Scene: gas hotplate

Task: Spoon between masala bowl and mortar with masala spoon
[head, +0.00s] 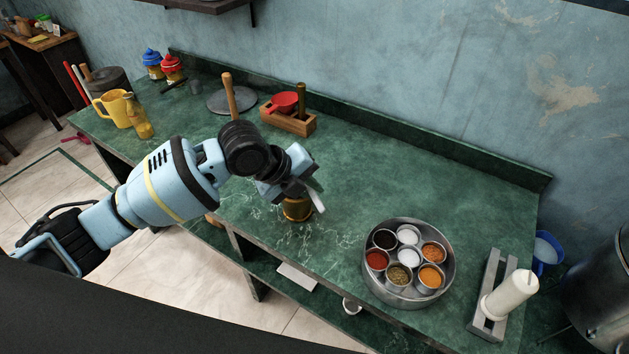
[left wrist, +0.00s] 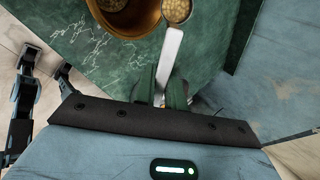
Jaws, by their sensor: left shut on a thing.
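My left gripper (head: 298,188) is shut on the handle of the masala spoon (head: 317,196), just above the mortar. In the left wrist view, the spoon's pale flat handle (left wrist: 170,58) runs up from between the fingers (left wrist: 170,95). Its round bowl (left wrist: 177,10) holds a brownish, grainy spice and appears beside the mortar's rim. The brass-coloured mortar (head: 297,210) stands near the counter's front edge, partly hidden by the gripper; its opening (left wrist: 125,18) is cut off in the wrist view. The round steel masala bowl (head: 368,283) stands to the right with several small spice cups. My right gripper is not in view.
A wooden holder (head: 290,122) with a red ladle stands behind the gripper. A grey stand (head: 490,290) with a white cylinder is at the far right. A yellow mug (head: 113,108) and bottle (head: 139,118) stand left. The counter (head: 420,175) behind the masala bowl is clear.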

